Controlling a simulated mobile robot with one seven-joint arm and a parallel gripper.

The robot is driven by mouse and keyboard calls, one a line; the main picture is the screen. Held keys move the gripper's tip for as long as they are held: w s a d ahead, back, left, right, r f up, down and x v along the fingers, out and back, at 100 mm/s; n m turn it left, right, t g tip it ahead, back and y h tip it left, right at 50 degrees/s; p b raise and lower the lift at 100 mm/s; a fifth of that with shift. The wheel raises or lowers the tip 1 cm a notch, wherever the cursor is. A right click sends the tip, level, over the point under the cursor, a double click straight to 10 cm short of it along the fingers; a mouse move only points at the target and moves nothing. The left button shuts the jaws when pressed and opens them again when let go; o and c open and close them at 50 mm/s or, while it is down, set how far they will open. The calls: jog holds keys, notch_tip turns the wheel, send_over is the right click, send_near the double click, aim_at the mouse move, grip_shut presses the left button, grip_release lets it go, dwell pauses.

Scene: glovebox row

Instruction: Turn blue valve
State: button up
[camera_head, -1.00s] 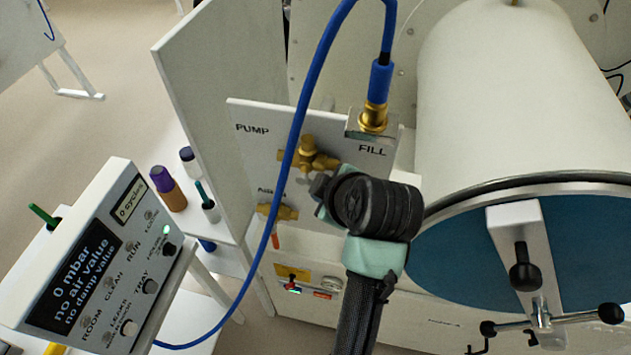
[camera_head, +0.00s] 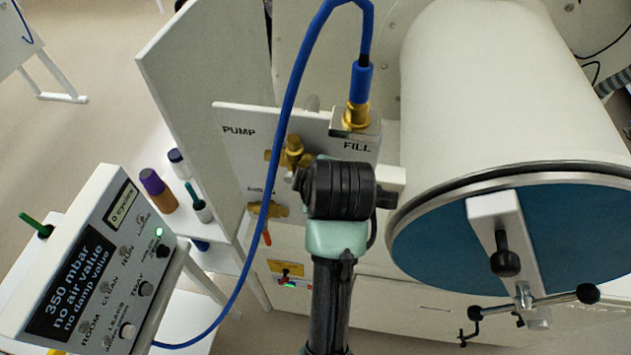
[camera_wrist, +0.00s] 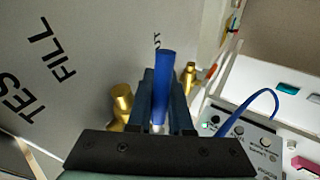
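The blue valve handle (camera_wrist: 166,62) shows in the wrist view as a narrow upright bar in front of the grey panel. The two dark fingers of my gripper (camera_wrist: 163,85) lie along both sides of its lower part and appear closed on it. In the head view my wrist (camera_head: 340,190) is in front of the valve panel (camera_head: 230,160), below the FILL label, and hides the fingers and the blue handle. A brass valve (camera_head: 295,155) shows just left of my wrist.
A blue hose (camera_head: 284,140) arches from the brass FILL fitting (camera_head: 356,115) down to the control box (camera_head: 85,260), whose display reads 350 mbar. A lower brass valve has an orange lever (camera_head: 267,237). The large white cylinder (camera_head: 500,90) with a blue door stands close on the right.

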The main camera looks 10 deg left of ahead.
jog(key=shift+o, duration=0.7)
jog(key=shift+r, duration=0.15)
jog(key=p+v, duration=1)
jog(key=v, duration=0.2)
jog(key=shift+s+r+p, duration=0.25)
jog(key=shift+s+p, duration=0.05)
jog(key=shift+d, duration=0.1)
